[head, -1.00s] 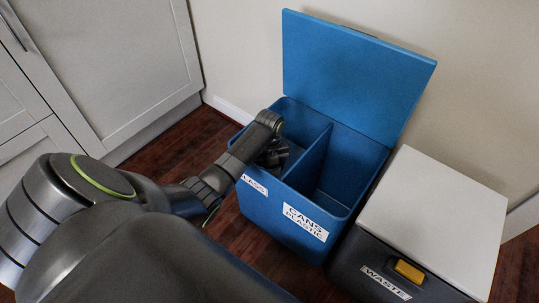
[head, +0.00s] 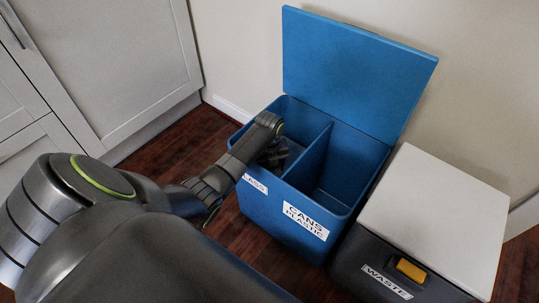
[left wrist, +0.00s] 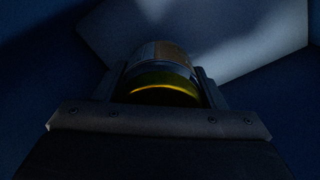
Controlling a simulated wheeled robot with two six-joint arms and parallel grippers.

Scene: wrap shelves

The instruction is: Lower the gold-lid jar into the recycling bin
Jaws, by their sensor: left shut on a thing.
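The blue recycling bin (head: 287,225) stands on the floor with its lid up. A divider splits it into a left compartment labelled GLASS, its first letter hidden, and a right one labelled CANS PLASTIC. My left gripper (head: 272,155) reaches down into the left compartment. In the left wrist view, my left gripper (left wrist: 163,98) is shut on the gold-lid jar (left wrist: 163,88), with the gold lid nearest the camera. The jar is dim there, inside dark blue walls, and a paler patch shows beyond it. The jar is hidden in the head view. My right gripper is not in view.
The bin's raised lid (head: 355,70) stands at the back near the wall. A dark waste bin (head: 345,262) with a closed white lid (head: 440,215) and yellow latch is close on the right. White cabinets (head: 110,70) stand at the left. The right compartment looks empty.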

